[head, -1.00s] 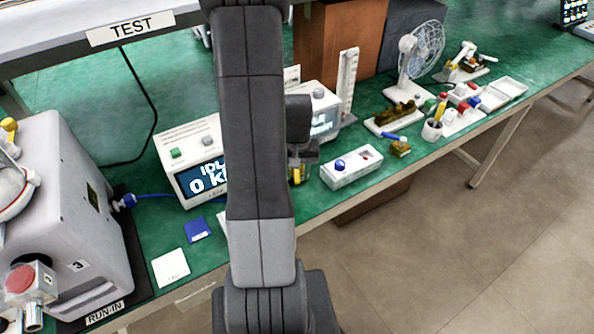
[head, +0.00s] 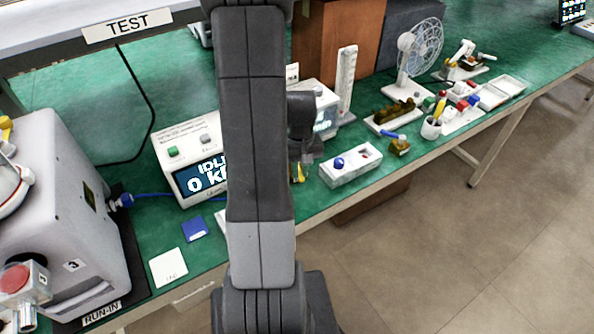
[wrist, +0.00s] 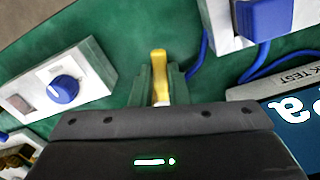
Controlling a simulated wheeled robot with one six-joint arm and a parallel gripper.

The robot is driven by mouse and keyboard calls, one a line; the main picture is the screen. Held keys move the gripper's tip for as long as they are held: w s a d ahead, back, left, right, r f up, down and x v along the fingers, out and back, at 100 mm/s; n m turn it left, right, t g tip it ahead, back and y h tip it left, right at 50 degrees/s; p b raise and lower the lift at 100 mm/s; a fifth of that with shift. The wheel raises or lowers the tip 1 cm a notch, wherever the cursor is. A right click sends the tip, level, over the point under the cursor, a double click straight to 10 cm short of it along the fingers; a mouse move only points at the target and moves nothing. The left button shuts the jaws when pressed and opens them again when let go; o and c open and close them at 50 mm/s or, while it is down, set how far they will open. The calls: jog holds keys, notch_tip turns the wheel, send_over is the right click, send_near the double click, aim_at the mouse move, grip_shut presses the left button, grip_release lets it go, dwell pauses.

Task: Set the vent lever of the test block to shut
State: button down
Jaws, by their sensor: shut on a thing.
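A yellow lever-like piece (wrist: 160,68) stands between the two fingers of my gripper (wrist: 161,88) in the wrist view, and the fingers are shut on it. Its lower part is hidden behind the gripper body. In the head view, my gripper (head: 302,165) is just right of my arm, with a bit of yellow (head: 299,174) at its tip. A white block with a blue part (wrist: 252,18) is at the upper right of the wrist view, with blue tubing beside it. I cannot tell whether it is the test block. My arm hides much of this area in the head view.
A white box with a blue knob (head: 340,163) stands right of the gripper and also shows in the wrist view (wrist: 65,90). A display unit (head: 205,176) stands left of my arm. A grey machine (head: 65,210) is farther left. A fan (head: 410,60) stands at the back right.

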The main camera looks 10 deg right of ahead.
jog(key=n, duration=0.1)
jog(key=d+n, duration=0.1)
jog(key=n, duration=0.1)
jog(key=d+n+b, duration=0.1)
jog(key=shift+w+n, duration=0.3)
jog(key=shift+w+d+n+b, duration=0.35)
jog(key=shift+d+n, duration=0.1)
jog(key=shift+n, duration=0.75)
jog(key=shift+w+d+n+b, duration=0.2)
jog(key=shift+w+d+n, duration=0.15)
jog(key=shift+n, duration=0.85)
jog(key=c, duration=1.4)
grip_release()
jog(key=shift+r, duration=0.1)
notch_tip(320, 180, up, 14)
jog(key=shift+f, duration=0.2)
